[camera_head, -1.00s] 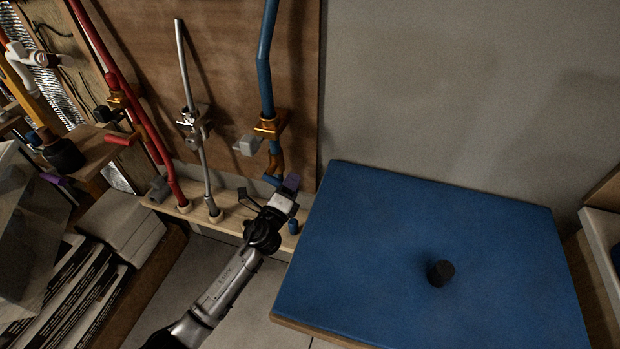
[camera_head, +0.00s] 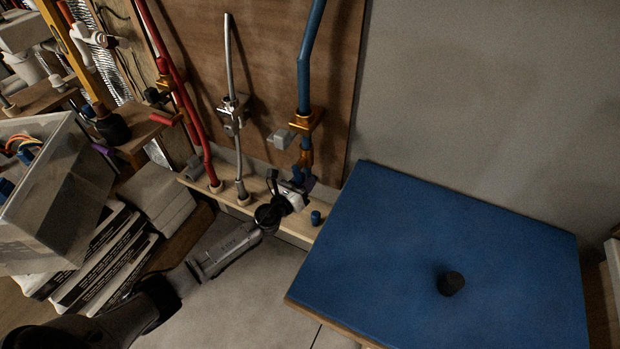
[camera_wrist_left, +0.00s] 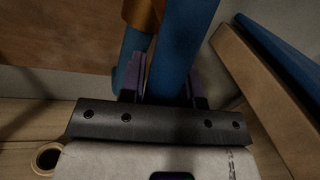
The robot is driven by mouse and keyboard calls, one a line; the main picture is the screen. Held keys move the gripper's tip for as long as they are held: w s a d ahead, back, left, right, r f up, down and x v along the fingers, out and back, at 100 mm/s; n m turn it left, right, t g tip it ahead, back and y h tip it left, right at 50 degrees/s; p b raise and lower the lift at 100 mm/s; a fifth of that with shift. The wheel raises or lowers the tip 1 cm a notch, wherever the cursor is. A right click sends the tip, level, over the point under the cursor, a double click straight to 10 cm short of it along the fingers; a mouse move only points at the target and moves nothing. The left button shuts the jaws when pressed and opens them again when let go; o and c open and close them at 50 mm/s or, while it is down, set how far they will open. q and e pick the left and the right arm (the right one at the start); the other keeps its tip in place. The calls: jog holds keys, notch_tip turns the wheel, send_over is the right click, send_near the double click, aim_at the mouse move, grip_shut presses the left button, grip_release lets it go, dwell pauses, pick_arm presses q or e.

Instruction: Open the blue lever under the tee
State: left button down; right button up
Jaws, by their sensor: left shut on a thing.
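The blue pipe (camera_head: 312,50) runs down the wooden panel to a brass tee (camera_head: 307,122). A second brass fitting (camera_head: 304,158) sits below the tee. My left gripper (camera_head: 304,183) is just under this fitting and covers most of the blue lever in the head view. In the left wrist view, the purple fingers (camera_wrist_left: 167,78) are shut on a wide blue bar (camera_wrist_left: 187,45), which I take to be the blue lever. Another blue length shows behind it, below a brass part (camera_wrist_left: 143,14). My right gripper is not in view.
The blue-topped table (camera_head: 440,235) stands close to the right of my gripper. A grey pipe (camera_head: 234,65) and a red pipe (camera_head: 178,95) stand to the left. A grey handle (camera_head: 281,138) sticks out beside the tee. A clear bin (camera_head: 50,190) is at far left.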

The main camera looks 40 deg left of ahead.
pick_arm(q)
jog(key=shift+s+a+f+m+g+p, duration=0.15)
jog(key=shift+a+m+p, duration=0.2)
jog(key=shift+m, duration=0.3)
jog(key=shift+a+r+m+g+p, duration=0.15)
jog(key=shift+a+m+p, duration=0.2)
jog(key=shift+m, duration=0.3)
jog(key=shift+f, duration=0.15)
jog(key=c, duration=0.8)
grip_release()
jog(key=s, duration=0.7)
jog(key=s+p, duration=0.1)
jog(key=s, duration=0.6)
jog(key=shift+d, duration=0.2)
